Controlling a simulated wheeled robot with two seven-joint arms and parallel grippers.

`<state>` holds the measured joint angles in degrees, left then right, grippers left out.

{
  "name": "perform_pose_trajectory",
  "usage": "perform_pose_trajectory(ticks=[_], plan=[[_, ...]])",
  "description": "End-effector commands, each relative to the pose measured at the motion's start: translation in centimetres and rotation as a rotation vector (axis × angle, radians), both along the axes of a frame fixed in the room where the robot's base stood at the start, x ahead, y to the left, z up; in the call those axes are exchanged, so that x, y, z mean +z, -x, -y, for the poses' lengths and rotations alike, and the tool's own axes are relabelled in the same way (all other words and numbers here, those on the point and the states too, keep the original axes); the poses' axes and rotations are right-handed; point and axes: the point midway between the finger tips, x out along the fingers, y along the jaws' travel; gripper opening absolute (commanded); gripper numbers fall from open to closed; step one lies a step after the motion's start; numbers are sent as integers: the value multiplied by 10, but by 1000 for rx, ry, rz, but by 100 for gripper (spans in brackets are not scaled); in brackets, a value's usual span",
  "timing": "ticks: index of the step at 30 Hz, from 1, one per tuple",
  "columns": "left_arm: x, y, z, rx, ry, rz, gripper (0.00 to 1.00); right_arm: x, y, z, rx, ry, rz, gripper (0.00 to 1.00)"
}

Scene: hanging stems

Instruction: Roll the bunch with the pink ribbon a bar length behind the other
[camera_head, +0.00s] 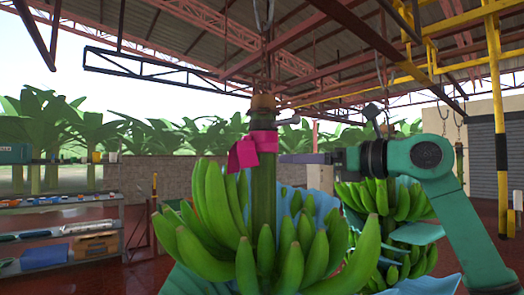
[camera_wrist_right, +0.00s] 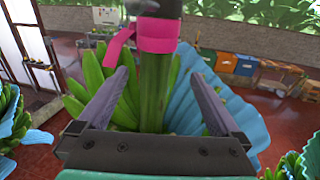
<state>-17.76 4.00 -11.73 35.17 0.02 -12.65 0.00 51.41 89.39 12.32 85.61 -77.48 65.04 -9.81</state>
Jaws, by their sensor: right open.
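The near bunch of green bananas (camera_head: 215,220) hangs from a thick green stem (camera_head: 263,195) in the middle of the head view. A pink ribbon (camera_head: 245,152) is tied near the stem's top, and shows in the right wrist view (camera_wrist_right: 155,36). The other bunch (camera_head: 385,196) hangs farther back on the right, partly hidden by my right arm. My right gripper (camera_head: 290,158) is at the right of the ribboned stem, just below ribbon height. In the wrist view its open fingers appear on either side of the stem; I cannot tell whether they reach around it. My left gripper is not in view.
Blue sheeting (camera_head: 410,285) hangs around the bunches. A yellow-and-black post (camera_head: 499,130) stands on the right. A shelf with bins (camera_head: 65,235) stands at the left. Overhead are roof trusses and a yellow rail (camera_head: 455,22). Red floor shows between.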

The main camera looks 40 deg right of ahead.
Motion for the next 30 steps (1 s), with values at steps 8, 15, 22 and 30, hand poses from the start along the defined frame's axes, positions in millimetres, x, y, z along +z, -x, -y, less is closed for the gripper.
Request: perform_pose_trajectory(ticks=[8, 15, 22, 30], plan=[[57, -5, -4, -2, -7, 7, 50, 9, -70, -13, 5, -3, -2, 100], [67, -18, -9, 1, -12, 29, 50, 2, -91, -17, 1, -1, 0, 100], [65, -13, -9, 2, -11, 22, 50, 0, -91, -17, 1, -1, 0, 81], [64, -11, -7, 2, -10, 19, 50, 1, -91, -17, 1, -1, 0, 0]])
